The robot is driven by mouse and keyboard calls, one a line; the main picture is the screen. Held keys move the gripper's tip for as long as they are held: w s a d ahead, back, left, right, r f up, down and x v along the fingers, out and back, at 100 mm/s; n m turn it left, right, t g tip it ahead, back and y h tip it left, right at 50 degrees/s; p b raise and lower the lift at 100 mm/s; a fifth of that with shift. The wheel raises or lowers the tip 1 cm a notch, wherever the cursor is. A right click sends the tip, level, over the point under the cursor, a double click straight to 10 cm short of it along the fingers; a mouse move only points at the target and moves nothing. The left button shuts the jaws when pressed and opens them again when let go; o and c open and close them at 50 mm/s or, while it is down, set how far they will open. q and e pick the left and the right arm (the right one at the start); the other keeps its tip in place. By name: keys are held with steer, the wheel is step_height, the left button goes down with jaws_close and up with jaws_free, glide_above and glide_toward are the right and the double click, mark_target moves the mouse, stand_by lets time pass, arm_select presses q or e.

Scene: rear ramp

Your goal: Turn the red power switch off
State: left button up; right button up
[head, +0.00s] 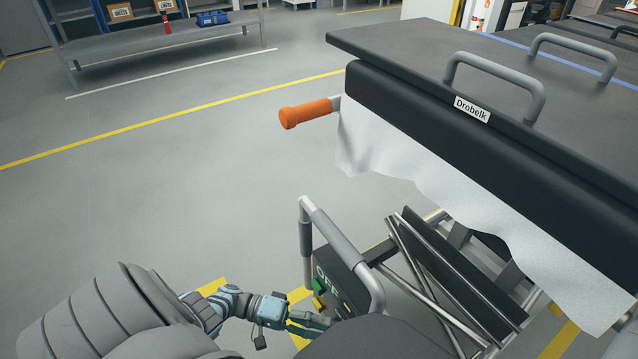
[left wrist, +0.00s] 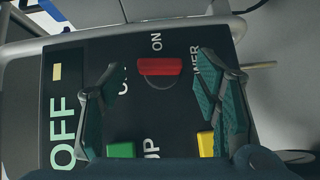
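The red power switch (left wrist: 160,67) shows in the left wrist view on a dark control panel (left wrist: 70,130), as a red bar lying left to right in the picture. An ON label is above it, a partly hidden label to its left and a partly hidden POWER label to its right. My left gripper (left wrist: 163,88) is open, its two teal-padded fingers on either side of the switch, with nothing between them touching it that I can see. In the head view my left gripper (head: 312,324) is beside the panel (head: 347,282); the switch is not clear there. My right gripper is out of view.
A green button (left wrist: 121,150) and a yellow button (left wrist: 206,143) lie near the fingers. A grey tubular rail (head: 335,240) frames the panel. Above right hangs a dark platform (head: 400,35) with an orange-gripped handle (head: 306,112). Open floor lies to the left.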

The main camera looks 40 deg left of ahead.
arm_select(q)
steer(key=shift+r, duration=0.15)
step_height(320, 180, up, 10)
steer(key=shift+f, duration=0.1)
stand_by(0.4)
